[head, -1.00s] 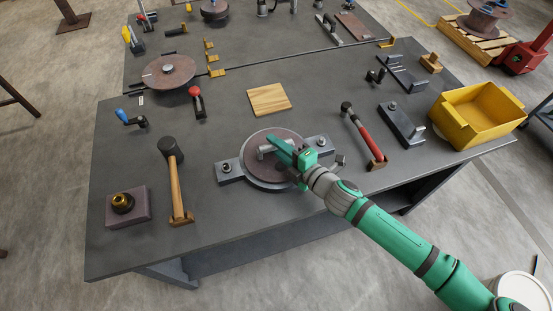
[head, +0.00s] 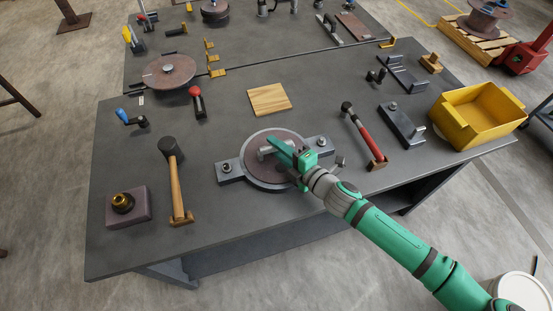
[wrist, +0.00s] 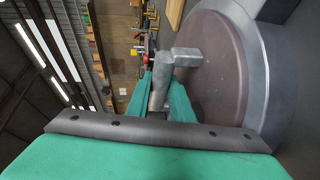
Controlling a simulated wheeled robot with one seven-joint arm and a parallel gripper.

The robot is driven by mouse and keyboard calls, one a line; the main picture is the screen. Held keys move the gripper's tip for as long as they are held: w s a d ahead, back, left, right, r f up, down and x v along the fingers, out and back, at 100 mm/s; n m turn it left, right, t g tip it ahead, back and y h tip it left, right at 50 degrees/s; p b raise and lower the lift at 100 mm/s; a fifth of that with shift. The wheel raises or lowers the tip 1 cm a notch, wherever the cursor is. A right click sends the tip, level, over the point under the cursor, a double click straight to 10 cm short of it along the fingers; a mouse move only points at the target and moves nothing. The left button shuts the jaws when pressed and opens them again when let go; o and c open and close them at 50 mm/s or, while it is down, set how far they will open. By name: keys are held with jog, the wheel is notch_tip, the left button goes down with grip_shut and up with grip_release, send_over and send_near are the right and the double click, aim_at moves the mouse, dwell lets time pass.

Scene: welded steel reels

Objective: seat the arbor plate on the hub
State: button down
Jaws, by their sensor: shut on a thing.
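The arbor plate (head: 261,151) is a reddish-brown disc with a grey bent handle (wrist: 186,57) standing on its face. It lies over the hub (head: 230,169), a round grey base with two bolted ears at the front middle of the bench. The hub's grey rim (wrist: 258,75) shows around the plate in the wrist view. I cannot tell whether the plate is fully down or has a small gap under it. My gripper (head: 283,152) reaches in from the right, its green fingers shut on the handle. The fingers and wrist hide part of the plate's right side.
A black-headed mallet (head: 176,180) and a brown block with a brass fitting (head: 128,206) lie to the left. A red-handled hammer (head: 362,132) and a yellow bin (head: 478,116) are to the right. A wooden board (head: 269,99) lies behind the hub, with bare bench around it.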

jog(key=shift+a+r, duration=0.1)
jog(key=shift+r, duration=0.05)
jog(key=c, duration=1.5)
grip_release()
jog(key=shift+f, duration=0.35)
